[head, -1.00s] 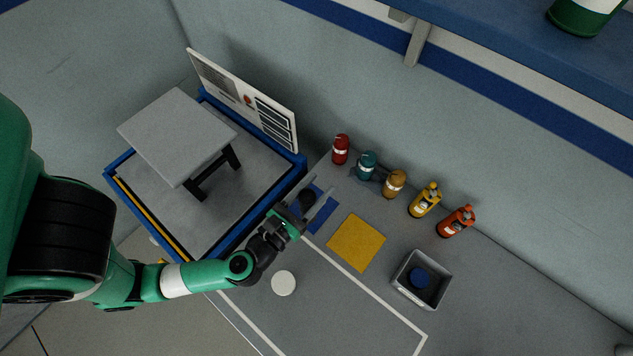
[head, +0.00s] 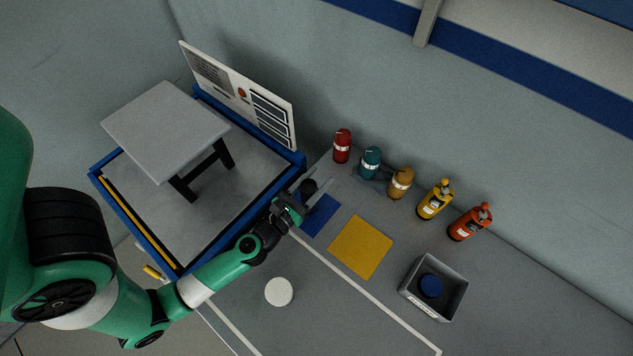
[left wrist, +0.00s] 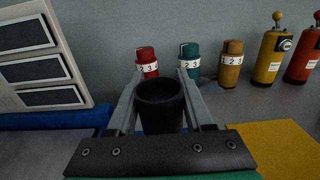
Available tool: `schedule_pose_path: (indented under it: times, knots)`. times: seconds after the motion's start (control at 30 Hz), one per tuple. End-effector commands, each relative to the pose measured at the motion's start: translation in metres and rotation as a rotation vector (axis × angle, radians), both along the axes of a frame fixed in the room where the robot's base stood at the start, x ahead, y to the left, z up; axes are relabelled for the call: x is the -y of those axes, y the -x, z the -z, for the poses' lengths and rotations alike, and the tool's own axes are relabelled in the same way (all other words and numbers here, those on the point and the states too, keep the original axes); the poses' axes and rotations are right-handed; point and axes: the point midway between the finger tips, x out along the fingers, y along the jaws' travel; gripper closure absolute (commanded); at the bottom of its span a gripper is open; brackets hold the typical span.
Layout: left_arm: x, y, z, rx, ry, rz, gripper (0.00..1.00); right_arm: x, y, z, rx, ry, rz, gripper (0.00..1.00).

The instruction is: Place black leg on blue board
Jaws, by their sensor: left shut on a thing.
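The black leg (head: 309,186) is a short dark cylinder with a round, hollow-looking top. My left gripper (head: 313,190) is shut on it. In the left wrist view the black leg (left wrist: 160,104) stands upright between the two grey fingers. The blue board (head: 321,220) is a flat blue square on the grey table. In the head view the leg shows at the board's upper-left corner, and the gripper covers part of the board. I cannot tell whether the leg touches the board or table. My right gripper is not in view.
A yellow square (head: 361,246) lies right of the blue board. Several bottles, including a red one (head: 342,146), line the wall. A grey bin (head: 408,293) holds a blue round piece (head: 431,286). A white disc (head: 279,292) lies in front. A blue-edged platform (head: 220,246) carries a stool (head: 165,124).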

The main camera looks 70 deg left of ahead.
Motion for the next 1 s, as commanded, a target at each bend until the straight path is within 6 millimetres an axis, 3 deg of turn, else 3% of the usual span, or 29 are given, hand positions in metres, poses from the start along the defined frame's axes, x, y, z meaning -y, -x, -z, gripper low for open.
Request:
schedule_pose_path:
  times: [0.23,0.27,0.4,0.77,1.0]
  knots:
    - [0.0,0.0,0.004,0.001,0.0,0.0,1.0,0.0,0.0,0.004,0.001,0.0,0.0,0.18]
    - [0.0,0.0,0.002,0.0,0.001,0.0,0.43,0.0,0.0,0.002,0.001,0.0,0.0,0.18]
    - [0.0,0.0,0.002,0.0,0.001,0.0,0.19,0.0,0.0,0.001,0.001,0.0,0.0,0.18]
    - [0.0,0.0,-0.004,0.0,0.001,0.0,0.19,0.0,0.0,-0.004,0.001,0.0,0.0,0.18]
    - [0.025,0.04,0.004,-0.004,0.0,0.006,0.19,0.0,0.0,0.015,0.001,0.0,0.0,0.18]
